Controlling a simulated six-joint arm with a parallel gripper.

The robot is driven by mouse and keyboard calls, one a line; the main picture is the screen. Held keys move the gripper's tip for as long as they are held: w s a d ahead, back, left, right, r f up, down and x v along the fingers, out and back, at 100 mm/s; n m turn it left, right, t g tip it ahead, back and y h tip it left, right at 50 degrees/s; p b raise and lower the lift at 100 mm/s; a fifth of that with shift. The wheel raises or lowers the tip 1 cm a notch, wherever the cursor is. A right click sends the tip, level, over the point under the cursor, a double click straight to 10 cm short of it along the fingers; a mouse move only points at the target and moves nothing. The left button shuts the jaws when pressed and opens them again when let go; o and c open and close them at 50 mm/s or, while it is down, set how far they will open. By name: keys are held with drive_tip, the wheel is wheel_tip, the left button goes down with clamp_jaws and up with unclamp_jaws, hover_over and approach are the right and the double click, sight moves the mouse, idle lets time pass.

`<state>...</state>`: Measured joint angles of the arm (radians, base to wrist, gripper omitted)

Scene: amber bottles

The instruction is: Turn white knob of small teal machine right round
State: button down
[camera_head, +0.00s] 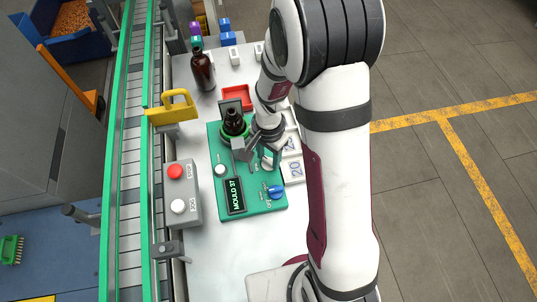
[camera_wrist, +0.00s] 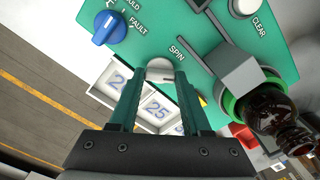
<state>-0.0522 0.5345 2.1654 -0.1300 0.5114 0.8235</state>
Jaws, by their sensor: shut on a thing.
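The small teal machine (camera_head: 258,206) lies on the white table, with a dark MOULD 37 display (camera_head: 236,196). Its white knob (camera_wrist: 160,66), beside the word SPIN, sits between my fingertips in the wrist view. My gripper (camera_wrist: 159,78) is shut on the knob, one finger on each side. In the head view my gripper (camera_head: 268,152) is low over the machine's right side and partly covers the knob. The machine also has a blue knob (camera_wrist: 109,29) by FAULT and a white CLEAR button (camera_wrist: 243,7). An amber bottle (camera_wrist: 270,104) stands in its green ring holder.
A grey block (camera_wrist: 238,72) lies close to my fingers, by the held bottle. Numbered white trays (camera_head: 292,170) line the machine's right edge. A control box (camera_head: 183,195), yellow handle (camera_head: 174,106), red tray (camera_head: 239,94) and another amber bottle (camera_head: 203,70) stand around. A conveyor (camera_head: 128,180) runs left.

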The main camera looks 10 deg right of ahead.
sight(268, 160)
drive_tip(key=shift+m, duration=0.6)
idle(2.1)
idle(0.6)
drive_tip(key=shift+c, duration=1.8)
unclamp_jaws()
wheel_tip(268, 160, up, 16)
drive_tip(key=shift+f, duration=0.15)
